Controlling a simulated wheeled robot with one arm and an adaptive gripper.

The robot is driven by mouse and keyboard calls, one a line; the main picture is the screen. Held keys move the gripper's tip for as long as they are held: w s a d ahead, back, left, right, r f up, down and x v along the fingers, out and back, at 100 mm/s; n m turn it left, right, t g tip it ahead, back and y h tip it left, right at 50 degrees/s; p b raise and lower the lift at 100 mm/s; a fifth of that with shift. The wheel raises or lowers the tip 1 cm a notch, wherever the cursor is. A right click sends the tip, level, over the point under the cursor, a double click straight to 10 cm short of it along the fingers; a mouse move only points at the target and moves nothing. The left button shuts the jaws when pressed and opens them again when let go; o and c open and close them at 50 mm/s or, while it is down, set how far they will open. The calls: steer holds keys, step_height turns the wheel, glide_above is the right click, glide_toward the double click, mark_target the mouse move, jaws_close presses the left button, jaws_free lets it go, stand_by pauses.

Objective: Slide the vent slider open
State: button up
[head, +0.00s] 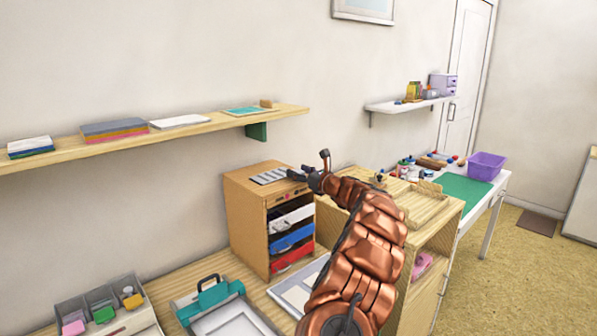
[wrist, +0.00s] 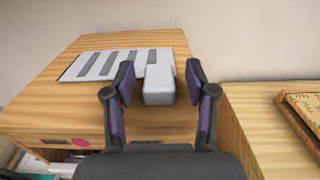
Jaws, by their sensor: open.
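The vent slider shows in the wrist view as a light grey block (wrist: 158,84) at the right end of a pale slotted vent plate (wrist: 112,64). The plate lies on top of a wooden cabinet (wrist: 60,100). My gripper (wrist: 162,78) is open, with one finger on each side of the block; I cannot tell whether either finger touches it. Several dark slots show to the left of the block. In the head view my gripper (head: 312,172) is at the top right of the cabinet (head: 247,215), beside the vent plate (head: 270,175), and the slider block is hard to make out.
The cabinet's front holds white, blue and red drawers (head: 291,238). A wooden unit (head: 440,235) stands close on its right. A long shelf (head: 160,135) runs along the wall above.

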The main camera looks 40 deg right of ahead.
steer(key=shift+w, duration=0.3)
jaws_close()
stand_by(0.4)
